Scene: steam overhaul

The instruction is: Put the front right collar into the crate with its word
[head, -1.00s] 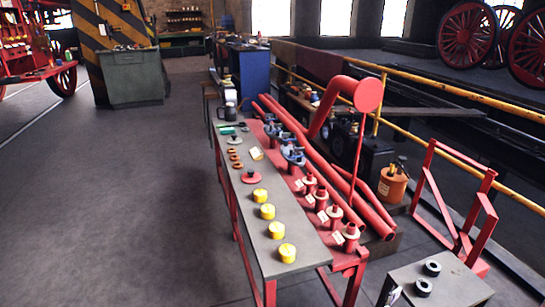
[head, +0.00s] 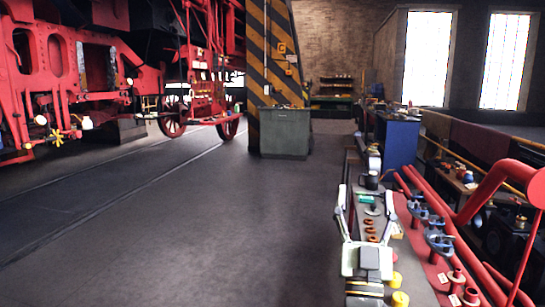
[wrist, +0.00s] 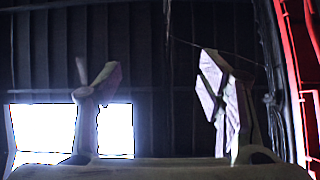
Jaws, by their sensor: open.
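My gripper (head: 365,198) stands upright over the near part of the long bench in the head view. Its two pale fingers point up and are spread apart, with nothing between them. The wrist view also shows my open gripper (wrist: 155,90), empty against a dark ribbed background and bright windows. Small red fittings with pale rings stand on the bench's red right side; one is a red fitting (head: 457,277) near the lower edge, with a pale tag (head: 443,278) beside it. I cannot tell which piece is the front right collar. I can make out no crate with a readable word.
The grey bench top (head: 358,205) holds orange rings (head: 370,230) and a yellow cylinder (head: 400,299). Long red pipes (head: 425,195) lie along its right. A green-grey cabinet (head: 285,132) stands behind. The floor (head: 230,220) to the left is open.

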